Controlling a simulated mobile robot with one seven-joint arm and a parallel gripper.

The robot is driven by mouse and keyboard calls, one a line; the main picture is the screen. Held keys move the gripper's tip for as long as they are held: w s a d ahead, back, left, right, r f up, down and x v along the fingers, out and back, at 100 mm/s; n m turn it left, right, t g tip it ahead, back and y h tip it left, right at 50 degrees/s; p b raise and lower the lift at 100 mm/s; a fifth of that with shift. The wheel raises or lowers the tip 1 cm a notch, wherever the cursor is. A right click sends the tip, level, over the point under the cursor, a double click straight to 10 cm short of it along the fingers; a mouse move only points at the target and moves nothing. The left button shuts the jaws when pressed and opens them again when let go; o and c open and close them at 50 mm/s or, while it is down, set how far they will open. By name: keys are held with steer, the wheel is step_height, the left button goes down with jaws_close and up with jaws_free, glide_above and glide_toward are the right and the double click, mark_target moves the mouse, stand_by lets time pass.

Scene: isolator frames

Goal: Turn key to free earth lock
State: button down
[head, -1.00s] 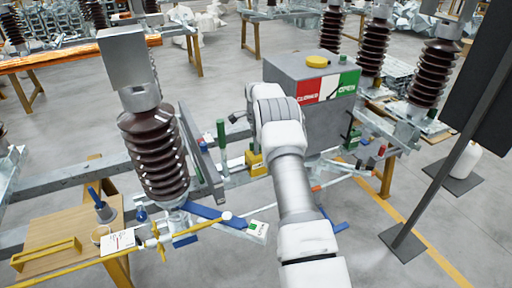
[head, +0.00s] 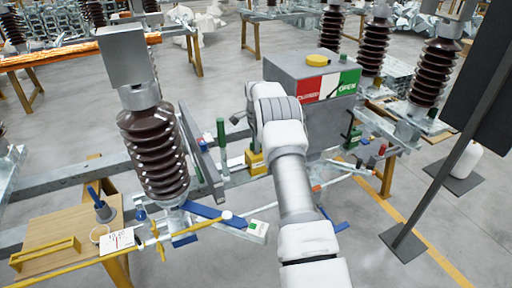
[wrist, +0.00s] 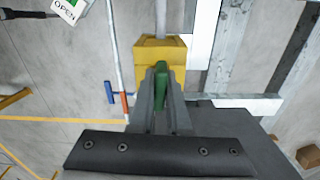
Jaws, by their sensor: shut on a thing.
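The yellow earth lock (wrist: 146,50) is a block in the upper middle of the wrist view. In the head view, part of the yellow lock (head: 256,163) shows just left of my arm. A green key (wrist: 160,86) stands in front of the block in the wrist view. My gripper (wrist: 161,80) has its two dark fingers closed around the key, which shows as a narrow green strip between them. The fingertips are close to the block. Where the key enters the lock is hidden. In the head view my arm hides the fingers.
A grey cabinet (head: 290,70) with red and green CLOSED and OPEN panels stands behind my arm. A brown ribbed insulator (head: 155,155) rises at left, and a green upright handle (head: 221,138) stands near the lock. A dark panel post (head: 435,180) is at right.

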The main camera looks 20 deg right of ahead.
steer(key=shift+n+b, duration=0.4)
steer(key=shift+n, duration=2.3)
steer(key=c, duration=0.6)
jaws_free()
steer(key=shift+o, duration=0.2)
steer(key=o, duration=0.6)
steer(key=shift+c, duration=0.2)
step_height(320, 180, up, 17)
steer(key=shift+r+p, duration=0.2)
steer(key=shift+p, duration=0.1)
